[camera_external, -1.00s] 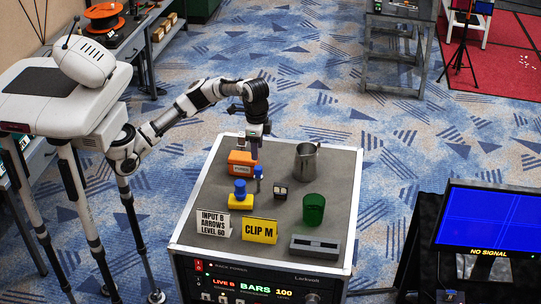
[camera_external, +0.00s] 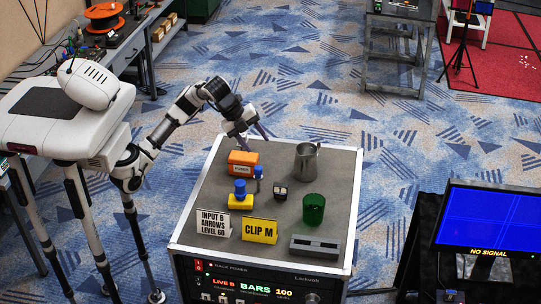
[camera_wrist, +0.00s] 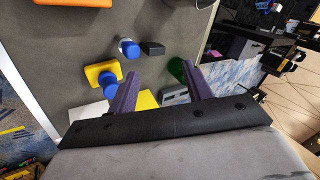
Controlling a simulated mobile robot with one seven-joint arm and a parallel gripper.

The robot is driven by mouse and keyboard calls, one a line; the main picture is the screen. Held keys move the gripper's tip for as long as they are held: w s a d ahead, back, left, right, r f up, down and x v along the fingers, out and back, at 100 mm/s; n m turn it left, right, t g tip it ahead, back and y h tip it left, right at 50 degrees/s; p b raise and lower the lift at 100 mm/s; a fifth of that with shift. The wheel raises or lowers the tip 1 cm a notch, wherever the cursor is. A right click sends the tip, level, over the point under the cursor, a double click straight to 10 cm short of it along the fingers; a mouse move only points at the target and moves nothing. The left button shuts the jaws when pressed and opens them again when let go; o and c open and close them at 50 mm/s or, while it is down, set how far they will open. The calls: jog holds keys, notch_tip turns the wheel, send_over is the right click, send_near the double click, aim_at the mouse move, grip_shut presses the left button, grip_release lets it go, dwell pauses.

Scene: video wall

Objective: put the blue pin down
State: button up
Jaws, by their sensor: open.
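A slim pin with a blue top (camera_external: 258,173) stands upright on the grey top of the rack case (camera_external: 285,170); the wrist view also shows this blue-topped pin (camera_wrist: 129,48). A second, thicker blue piece (camera_external: 240,186) sits on a yellow block (camera_external: 240,201), left of the slim pin. My gripper (camera_external: 255,137) is above the far edge of the case top, tilted, apart from both blue pieces. In the wrist view, its purple fingers (camera_wrist: 163,82) are spread with nothing held between them.
An orange box (camera_external: 242,164) stands behind the pins. A metal jug (camera_external: 307,161), a small dark block (camera_external: 280,193), a green cylinder (camera_external: 313,209) and a grey slotted block (camera_external: 315,246) stand to the right. Two sign cards, white (camera_external: 213,223) and yellow (camera_external: 259,231), stand in front.

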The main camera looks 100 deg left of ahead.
jog(key=s+r+m+t+b, duration=0.2)
jog(key=s+m+t+b, duration=1.05)
jog(key=m, duration=0.95)
jog(key=p, duration=0.1)
send_near(258, 170)
jog(key=w+p, duration=0.1)
jog(key=p, duration=0.2)
jog(key=w+a+g+p, duration=0.1)
jog(key=w+p, duration=0.1)
jog(key=p, duration=0.2)
jog(key=shift+a+r, duration=0.1)
jog(key=shift+a, duration=0.05)
jog(key=shift+w+f+p, duration=0.3)
jog(key=shift+w+p, duration=0.5)
jog(key=shift+p, duration=0.05)
jog(key=w+p, duration=0.1)
jog(key=p, duration=0.1)
jog(key=shift+r+p, duration=0.3)
jog(key=shift+w+f+p, duration=0.15)
jog(key=shift+w+p, duration=0.6)
jog(key=shift+w, duration=0.3)
jog(key=shift+w+f+p, duration=0.1)
jog(key=shift+w+p, duration=0.65)
jog(key=shift+w, duration=0.35)
grip_shut()
